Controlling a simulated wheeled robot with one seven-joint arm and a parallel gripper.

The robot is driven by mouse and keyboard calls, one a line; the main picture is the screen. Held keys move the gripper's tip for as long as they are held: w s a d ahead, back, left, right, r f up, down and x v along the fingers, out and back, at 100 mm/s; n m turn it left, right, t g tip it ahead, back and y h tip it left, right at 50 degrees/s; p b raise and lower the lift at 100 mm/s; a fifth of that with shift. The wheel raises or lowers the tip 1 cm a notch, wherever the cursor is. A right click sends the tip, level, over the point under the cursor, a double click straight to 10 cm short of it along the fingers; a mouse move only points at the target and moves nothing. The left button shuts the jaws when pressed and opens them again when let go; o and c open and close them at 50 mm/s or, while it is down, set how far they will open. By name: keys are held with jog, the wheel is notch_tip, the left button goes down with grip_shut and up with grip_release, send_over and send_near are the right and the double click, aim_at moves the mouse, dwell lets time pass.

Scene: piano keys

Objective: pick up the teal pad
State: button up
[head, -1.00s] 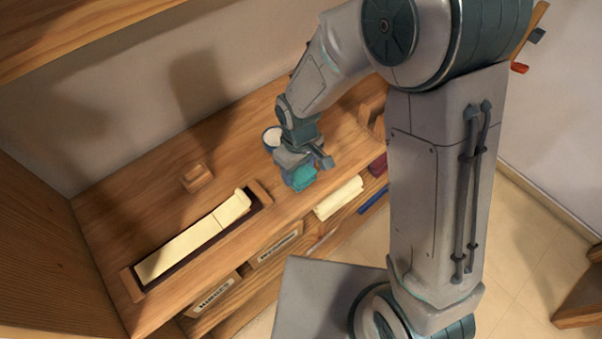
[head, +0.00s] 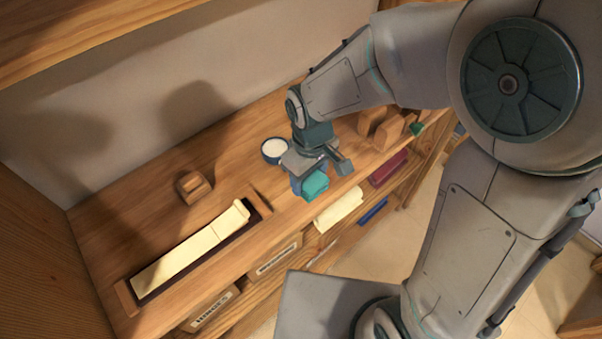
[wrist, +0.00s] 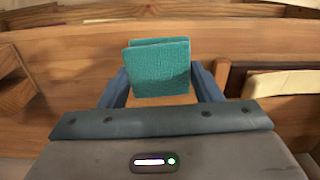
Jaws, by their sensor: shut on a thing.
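The teal pad (head: 315,184) is a small block, held at the front edge of the wooden bench top in the head view. In the wrist view the teal pad (wrist: 160,68) stands upright between the two blue fingers. My gripper (wrist: 160,88) is shut on it, one finger at each side. In the head view my gripper (head: 309,183) points down, and its far finger is partly hidden. I cannot tell whether the pad touches the bench.
A tray with long cream keys (head: 195,245) lies to the left. A small wooden block (head: 193,186) and a white-topped cup (head: 274,149) stand behind. Wooden pieces (head: 388,129) stand to the right. Labelled boxes (head: 274,257), a cream cloth (head: 339,209) and a dark red item (head: 388,168) sit on the shelf below.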

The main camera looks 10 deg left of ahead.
jog(key=s+d+r, duration=0.4)
jog(key=s+d, duration=0.1)
jog(key=shift+s+d+r, duration=0.15)
jog(key=shift+d+r, duration=0.05)
jog(key=shift+r, duration=0.05)
